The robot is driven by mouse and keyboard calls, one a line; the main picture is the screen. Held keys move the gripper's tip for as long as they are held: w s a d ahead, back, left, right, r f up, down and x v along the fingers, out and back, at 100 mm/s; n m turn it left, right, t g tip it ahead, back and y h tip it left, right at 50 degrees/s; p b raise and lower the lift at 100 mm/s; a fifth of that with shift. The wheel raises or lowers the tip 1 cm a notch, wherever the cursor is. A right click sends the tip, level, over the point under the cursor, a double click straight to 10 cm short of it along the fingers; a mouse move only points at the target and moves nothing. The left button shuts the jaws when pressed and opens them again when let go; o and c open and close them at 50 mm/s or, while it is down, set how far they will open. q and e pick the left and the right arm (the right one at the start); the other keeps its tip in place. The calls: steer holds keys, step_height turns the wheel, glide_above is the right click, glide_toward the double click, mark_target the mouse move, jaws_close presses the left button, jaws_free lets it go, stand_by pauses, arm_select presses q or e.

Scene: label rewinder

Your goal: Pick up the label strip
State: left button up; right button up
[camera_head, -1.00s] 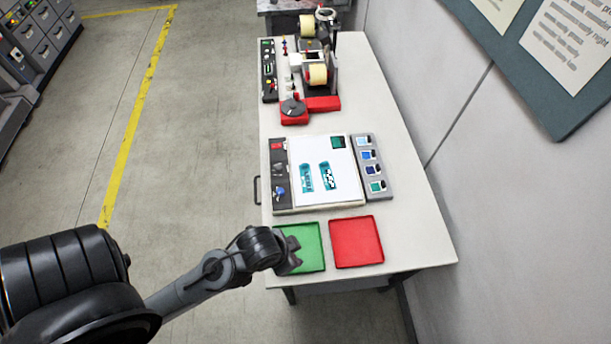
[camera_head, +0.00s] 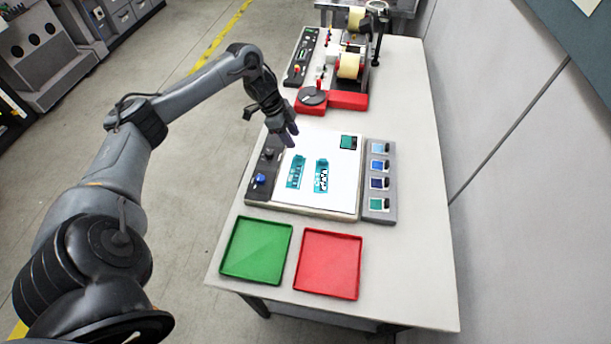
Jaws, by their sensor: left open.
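Two teal label strips lie on the white lit panel (camera_head: 315,205). The left strip (camera_head: 296,172) has white marks, and the right strip (camera_head: 321,176) has black and white marks. I cannot tell which one the task names. My left gripper (camera_head: 290,135) hangs over the upper left part of the panel, fingers pointing down, above and behind the left strip. It is open and holds nothing. A small dark green square (camera_head: 348,142) sits at the panel's upper right corner. My right gripper is out of view.
A green tray (camera_head: 228,252) and a red tray (camera_head: 328,292) stand in front of the panel. A colour sample bar (camera_head: 379,218) is to its right. The rewinder with label rolls (camera_head: 348,66) stands behind. The table's right side (camera_head: 425,200) is clear.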

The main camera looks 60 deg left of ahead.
arm_select(q)
steer(key=a, duration=0.1)
steer(key=b, duration=0.1)
glide_above(298, 155)
steer(key=s+a, duration=0.1)
steer(key=a, duration=0.1)
steer(key=shift+s+d+f+n, duration=0.1)
steer(key=shift+d+f+n, duration=0.1)
steer(key=shift+f, duration=0.75)
steer(key=shift+s+d+f+n, duration=0.1)
steer(key=shift+f+n, duration=0.1)
steer(key=shift+f, duration=0.75)
steer(key=shift+x, duration=2.55)
steer(key=shift+s, duration=0.25)
jaws_close()
